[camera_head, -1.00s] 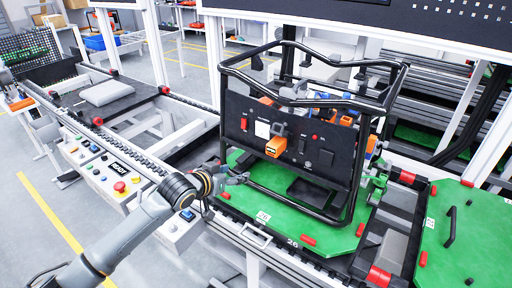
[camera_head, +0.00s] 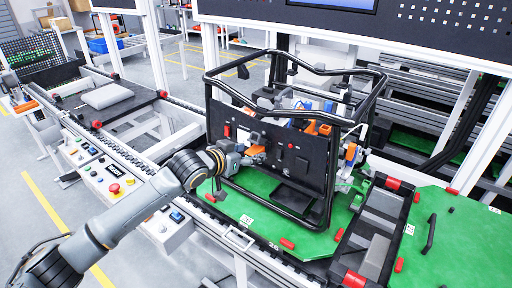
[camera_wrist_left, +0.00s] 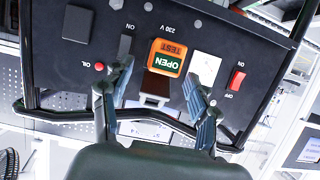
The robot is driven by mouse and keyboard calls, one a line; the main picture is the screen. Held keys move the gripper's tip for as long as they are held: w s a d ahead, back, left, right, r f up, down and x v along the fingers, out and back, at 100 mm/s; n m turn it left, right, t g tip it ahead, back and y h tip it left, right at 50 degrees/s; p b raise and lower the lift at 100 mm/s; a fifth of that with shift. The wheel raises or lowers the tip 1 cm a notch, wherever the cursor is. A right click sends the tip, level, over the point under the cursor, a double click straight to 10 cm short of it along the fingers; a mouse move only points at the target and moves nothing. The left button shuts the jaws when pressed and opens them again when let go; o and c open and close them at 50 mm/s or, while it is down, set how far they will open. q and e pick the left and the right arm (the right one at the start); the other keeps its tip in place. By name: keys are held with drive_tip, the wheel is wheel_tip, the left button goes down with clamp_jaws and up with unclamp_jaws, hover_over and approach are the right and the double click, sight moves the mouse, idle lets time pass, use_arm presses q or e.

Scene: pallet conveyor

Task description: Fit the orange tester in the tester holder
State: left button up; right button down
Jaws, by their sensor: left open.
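The orange tester (camera_head: 252,150) is at the front of the black panel (camera_head: 290,150), partly hidden by my left gripper. In the left wrist view the tester (camera_wrist_left: 167,57) shows its green label, upside down. A dark grey block (camera_wrist_left: 156,87) adjoins it; I cannot tell whether this is part of the tester or the tester holder. My left gripper (camera_head: 243,158) is open in front of the panel. In the left wrist view its fingers (camera_wrist_left: 158,95) stand apart, one on each side of the block, with gaps visible. My right gripper is not in view.
A black tube frame (camera_head: 333,190) surrounds the panel on a green pallet (camera_head: 320,242). The panel carries a red switch (camera_wrist_left: 237,81) and a white card (camera_wrist_left: 205,67). Another green pallet (camera_head: 465,250) lies at the right. The conveyor (camera_head: 110,140) with its button console (camera_head: 95,170) runs left.

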sight(251, 152)
use_arm(q)
drive_tip(key=x, duration=0.3)
drive_tip(key=shift+w+d+f+p, duration=0.1)
drive_tip(key=shift+w+p, duration=0.2)
drive_tip(key=shift+w+d+f, duration=0.2)
drive_tip(key=shift+w+d, duration=0.1)
drive_tip(key=shift+w, duration=0.1)
drive_tip(key=shift+c, duration=0.3)
drive_tip(key=c, duration=1.1)
drive_tip(key=o, duration=0.5)
clamp_jaws()
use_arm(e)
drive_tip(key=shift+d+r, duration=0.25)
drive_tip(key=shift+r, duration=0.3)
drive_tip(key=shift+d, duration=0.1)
